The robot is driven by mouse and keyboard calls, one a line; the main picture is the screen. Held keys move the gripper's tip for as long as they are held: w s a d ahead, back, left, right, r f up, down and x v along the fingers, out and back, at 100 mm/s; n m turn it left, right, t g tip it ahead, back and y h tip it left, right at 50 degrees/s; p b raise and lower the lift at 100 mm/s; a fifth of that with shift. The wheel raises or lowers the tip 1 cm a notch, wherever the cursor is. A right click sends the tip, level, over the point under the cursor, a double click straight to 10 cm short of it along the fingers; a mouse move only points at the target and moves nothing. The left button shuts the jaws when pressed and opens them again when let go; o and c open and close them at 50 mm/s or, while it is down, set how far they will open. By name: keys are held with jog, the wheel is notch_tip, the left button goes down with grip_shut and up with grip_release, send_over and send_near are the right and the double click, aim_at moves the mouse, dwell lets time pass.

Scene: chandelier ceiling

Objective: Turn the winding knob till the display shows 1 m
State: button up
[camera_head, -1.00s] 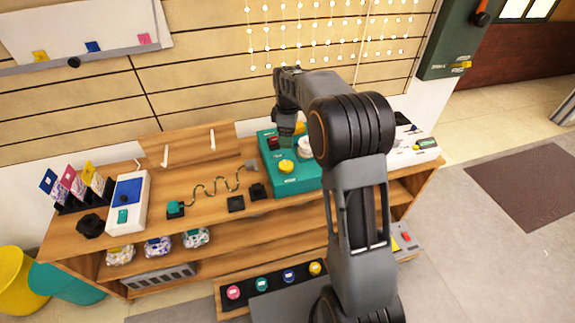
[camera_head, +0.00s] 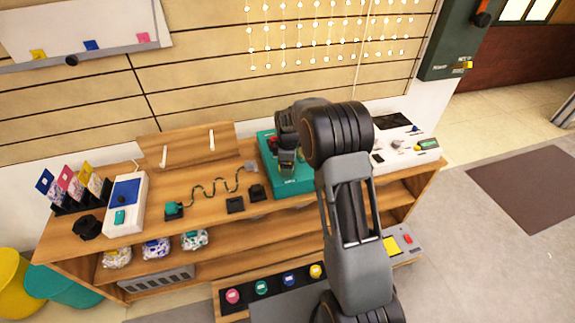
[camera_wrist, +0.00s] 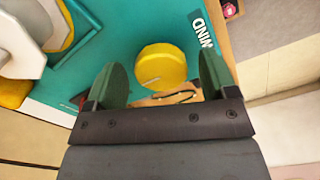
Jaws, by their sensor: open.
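The round yellow knob (camera_wrist: 162,66) sits on the teal box (camera_wrist: 120,22), beside a printed "WIND" label (camera_wrist: 204,32). A thin light mark shows on the knob's face. My gripper (camera_wrist: 164,75) is open, with one green finger on each side of the knob; I cannot tell whether they touch it. In the head view my gripper (camera_head: 287,163) is over the teal box (camera_head: 300,187) and hides the knob. No readable display shows in either view.
In the wrist view, a white rounded part (camera_wrist: 22,35) is at upper left. A white panel (camera_head: 408,148) stands right of the teal box on the wooden bench (camera_head: 215,190). A wavy track (camera_head: 212,190) and a blue-and-white device (camera_head: 127,205) lie to the left.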

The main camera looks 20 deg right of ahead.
jog(key=shift+f, duration=0.15)
jog(key=shift+c, duration=0.4)
jog(key=c, duration=0.9)
jog(key=shift+o, duration=0.2)
jog(key=shift+m, duration=0.3)
